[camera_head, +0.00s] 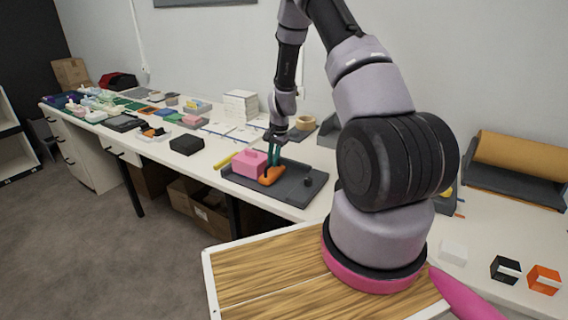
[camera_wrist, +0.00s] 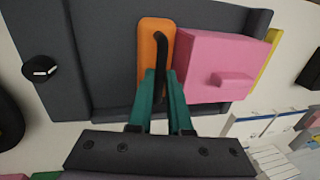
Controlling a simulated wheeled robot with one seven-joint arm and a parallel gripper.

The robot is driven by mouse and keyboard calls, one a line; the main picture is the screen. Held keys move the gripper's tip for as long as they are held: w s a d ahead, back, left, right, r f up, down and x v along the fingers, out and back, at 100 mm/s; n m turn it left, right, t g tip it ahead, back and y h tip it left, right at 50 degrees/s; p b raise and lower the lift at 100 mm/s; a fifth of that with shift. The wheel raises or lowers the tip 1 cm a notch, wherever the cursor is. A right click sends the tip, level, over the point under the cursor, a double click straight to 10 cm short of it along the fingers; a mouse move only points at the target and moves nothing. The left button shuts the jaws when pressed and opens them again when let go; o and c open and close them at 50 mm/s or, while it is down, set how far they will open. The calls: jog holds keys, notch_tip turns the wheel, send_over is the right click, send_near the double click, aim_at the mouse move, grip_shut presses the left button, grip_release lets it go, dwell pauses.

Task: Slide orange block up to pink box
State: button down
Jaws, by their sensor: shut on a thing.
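The orange block (camera_head: 272,179) lies on a dark grey tray (camera_head: 290,194) and carries a black curved handle (camera_wrist: 162,62). The pink box (camera_head: 247,162) is on the same tray, left of the block; a small pink bar stands out from it. In the wrist view the block (camera_wrist: 150,38) lies right beside the pink box (camera_wrist: 225,58), long side to its face. I cannot tell whether they touch or a thin gap remains. My gripper (camera_wrist: 161,80), with teal fingers, is shut on the black handle; the fingertips hide its lower end.
A small dark knob (camera_head: 309,181) stands on the tray's right part, which is otherwise bare. A yellow strip (camera_head: 226,161) lies by the tray's left edge. A black box (camera_head: 187,145) and a stack of white boxes (camera_head: 240,105) stand further left and back.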

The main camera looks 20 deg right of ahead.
aim_at(276, 173)
jog(key=shift+w+a, duration=0.15)
jog(key=shift+w, duration=0.1)
jog(key=c, duration=0.8)
grip_release()
jog(key=shift+c, duration=0.2)
jog(key=shift+r, duration=0.1)
notch_tip(276, 173, up, 10)
jog(key=s+d, duration=0.1)
jog(key=shift+s+r, duration=0.2)
jog(key=shift+s, duration=0.15)
jog(key=shift+d, duration=0.1)
